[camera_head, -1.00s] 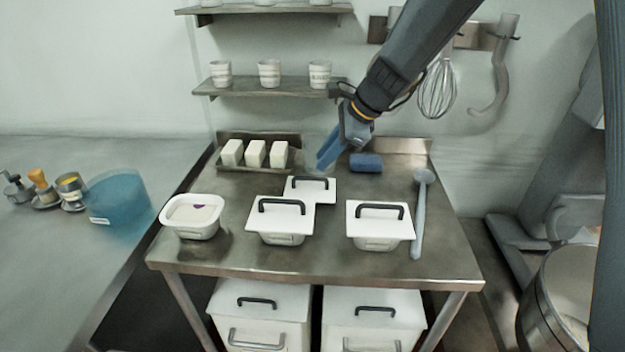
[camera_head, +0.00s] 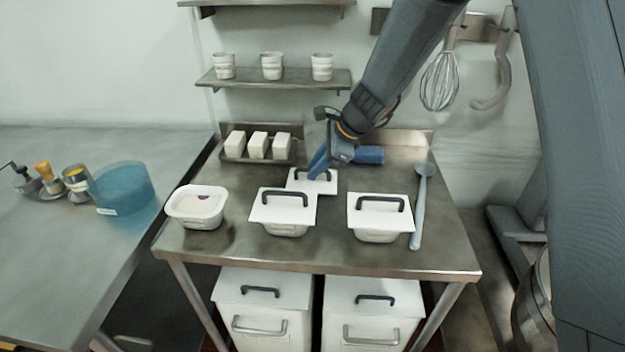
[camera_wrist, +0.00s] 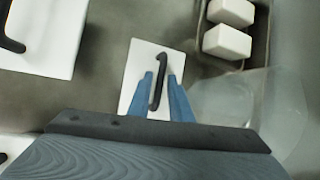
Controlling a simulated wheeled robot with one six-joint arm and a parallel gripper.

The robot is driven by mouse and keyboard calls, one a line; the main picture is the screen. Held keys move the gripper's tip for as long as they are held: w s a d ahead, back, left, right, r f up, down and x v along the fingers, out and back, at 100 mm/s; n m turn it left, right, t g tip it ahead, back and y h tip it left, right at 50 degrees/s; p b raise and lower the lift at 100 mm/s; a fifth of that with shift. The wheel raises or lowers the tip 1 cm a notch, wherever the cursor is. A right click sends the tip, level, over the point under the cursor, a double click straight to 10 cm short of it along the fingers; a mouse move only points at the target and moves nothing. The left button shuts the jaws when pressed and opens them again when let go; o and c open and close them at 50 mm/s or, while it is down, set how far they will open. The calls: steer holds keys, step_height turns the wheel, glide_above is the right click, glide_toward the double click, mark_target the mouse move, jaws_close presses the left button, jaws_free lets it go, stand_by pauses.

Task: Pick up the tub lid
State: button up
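The white tub lid (camera_head: 300,185) lies flat on the steel table, behind the two lidded tubs. Its black bar handle shows in the wrist view, where the lid (camera_wrist: 135,70) sits just ahead of my fingers. My gripper (camera_head: 318,167) is over the lid. In the wrist view my blue fingers (camera_wrist: 160,76) are apart, one on each side of the handle (camera_wrist: 157,88), with gaps visible. Whether the fingertips are down to handle height is hard to tell. An open white tub (camera_head: 197,213) with a purple mark inside stands at the table's left front.
Two lidded tubs (camera_head: 284,224) (camera_head: 380,232) stand in front of the lid. A tray of white blocks (camera_head: 236,159) is behind left. A blue roll (camera_head: 370,155) lies behind right, and a long grey-blue utensil (camera_head: 419,215) at the right. A transparent container (camera_wrist: 250,105) shows in the wrist view.

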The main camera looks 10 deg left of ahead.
jaws_close()
steer(key=shift+r, duration=0.2)
